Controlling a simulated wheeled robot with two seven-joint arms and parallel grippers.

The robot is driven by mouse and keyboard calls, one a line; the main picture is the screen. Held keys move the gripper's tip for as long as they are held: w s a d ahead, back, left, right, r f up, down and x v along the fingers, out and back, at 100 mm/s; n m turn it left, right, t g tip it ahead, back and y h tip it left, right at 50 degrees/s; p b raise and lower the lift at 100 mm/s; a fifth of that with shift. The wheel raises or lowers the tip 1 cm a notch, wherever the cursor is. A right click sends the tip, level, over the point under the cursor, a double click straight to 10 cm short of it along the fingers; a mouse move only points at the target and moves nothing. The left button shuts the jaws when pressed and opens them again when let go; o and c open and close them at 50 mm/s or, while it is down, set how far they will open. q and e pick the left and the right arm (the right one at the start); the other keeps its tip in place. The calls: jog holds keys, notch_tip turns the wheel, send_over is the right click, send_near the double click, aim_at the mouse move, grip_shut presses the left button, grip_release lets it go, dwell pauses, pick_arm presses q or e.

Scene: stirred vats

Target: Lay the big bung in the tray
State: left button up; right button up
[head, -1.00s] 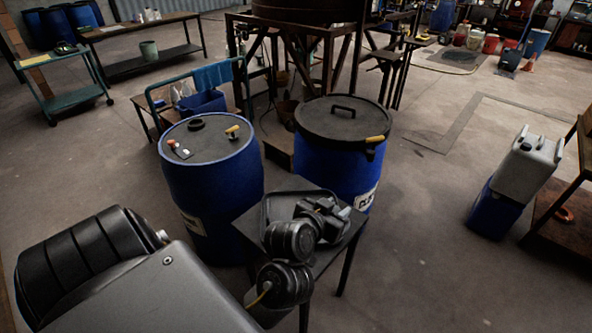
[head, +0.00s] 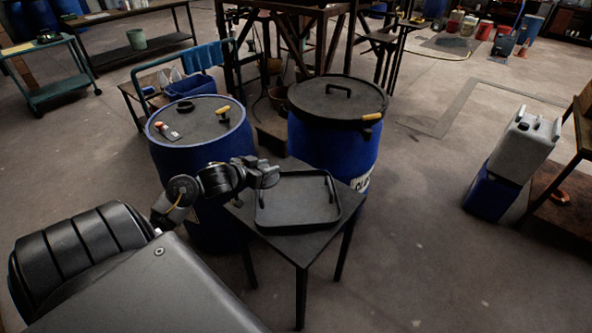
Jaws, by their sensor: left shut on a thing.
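The black tray (head: 300,222) with raised rim and two upright handles lies on a small dark table (head: 300,247); its visible floor is empty. My left gripper (head: 268,177) is at the tray's back left corner, above the table. It is shut on a dark rounded thing, taken as the big bung (head: 271,180), mostly hidden by the fingers. I cannot tell whether it touches the tray's rim. A black ring (head: 185,107) is on top of the left blue drum (head: 200,150). My right gripper is not in view.
The left drum's top also holds a yellow-handled tool (head: 223,111) and a small red-and-white item (head: 166,130). A lidded blue drum (head: 330,148) stands close behind the table. Grey and blue jerrycans (head: 527,138) stand at right. Floor in front right is clear.

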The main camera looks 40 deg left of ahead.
pick_arm(q)
jog(key=shift+w+d+f+b, duration=0.1)
jog(key=shift+w+d+f, duration=0.95)
jog(key=shift+w+f, duration=0.85)
jog(key=shift+w+d+f+b, duration=0.1)
jog(key=shift+w+d+f, duration=1.15)
jog(key=shift+w, duration=1.05)
jog(key=shift+w+d+f+b, duration=0.1)
jog(key=shift+w+d+f, duration=0.75)
jog(key=shift+w+f, duration=1.25)
jog(key=shift+f, duration=1.25)
jog(key=shift+f, duration=0.1)
jog(key=shift+f, duration=0.15)
jog(key=o, duration=0.9)
jog(key=shift+o, duration=0.4)
